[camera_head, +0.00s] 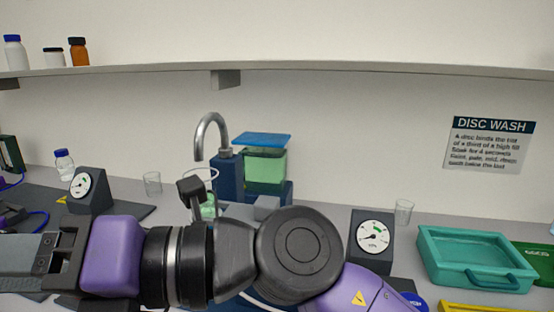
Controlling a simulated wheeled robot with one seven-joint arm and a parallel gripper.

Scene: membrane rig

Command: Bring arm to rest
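My arm (299,253) lies across the bottom of the head view, in front of the bench, with purple and black links. It runs from the lower right towards the left edge. My gripper (40,262) is at the far left end, with grey and black parts beyond a purple block. Its fingertips are not clearly seen, so I cannot tell whether it is open or shut or holds something. The arm hides part of the bench's front and middle.
A tap (211,128) and a blue stand with a green, blue-lidded tank (265,165) rise behind the arm. A dial gauge (373,240) and a teal tray (477,248) stand right. Another gauge (88,190), a bottle (64,164) and a glass (152,183) stand left.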

